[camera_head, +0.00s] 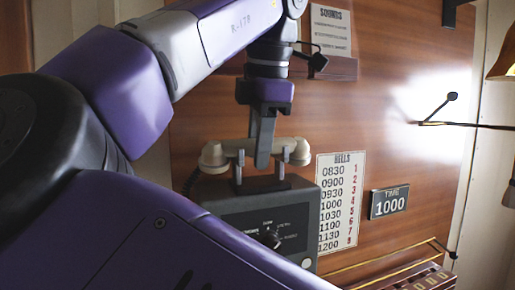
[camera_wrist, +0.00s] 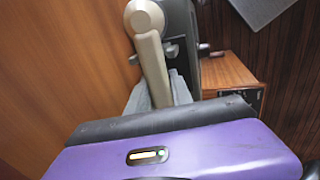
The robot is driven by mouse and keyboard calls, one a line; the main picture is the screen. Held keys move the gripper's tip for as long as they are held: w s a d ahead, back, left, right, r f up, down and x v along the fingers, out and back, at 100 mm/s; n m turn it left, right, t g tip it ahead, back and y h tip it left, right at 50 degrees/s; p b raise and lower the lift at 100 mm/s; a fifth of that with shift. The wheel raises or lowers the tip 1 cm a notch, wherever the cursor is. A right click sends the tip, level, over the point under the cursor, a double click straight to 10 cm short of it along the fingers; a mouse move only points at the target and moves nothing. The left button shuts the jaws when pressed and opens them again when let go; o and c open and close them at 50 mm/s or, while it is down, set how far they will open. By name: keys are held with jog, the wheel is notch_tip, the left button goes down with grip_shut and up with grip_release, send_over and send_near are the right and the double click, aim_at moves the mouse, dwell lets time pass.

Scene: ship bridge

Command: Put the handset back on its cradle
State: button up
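The beige handset (camera_head: 212,155) lies level across the top of the dark box in the head view, its round ends left and right. Two upright prongs of the cradle (camera_head: 239,170) overlap its front; whether it rests fully in them I cannot tell. My gripper (camera_head: 264,155) points down at the middle of the handset, one finger in front of it. In the wrist view the handset (camera_wrist: 153,62) runs between the grey fingers of my gripper (camera_wrist: 158,95), which lie close against both sides of its handle. Its near part is hidden by my gripper.
The dark box (camera_head: 305,210) with a dial bears the cradle. A bells list (camera_head: 341,203) and a time plate (camera_head: 389,202) are on the wood wall to the right. A small ledge (camera_head: 330,68) is above right. A thin dark rod (camera_head: 465,125) juts in at right.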

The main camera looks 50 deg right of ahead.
jog(key=o, duration=0.4)
jog(key=shift+c, duration=0.2)
jog(key=b+v, duration=0.1)
jog(key=v, duration=0.6)
jog(key=shift+r, duration=0.4)
jog(key=shift+s+d, duration=0.1)
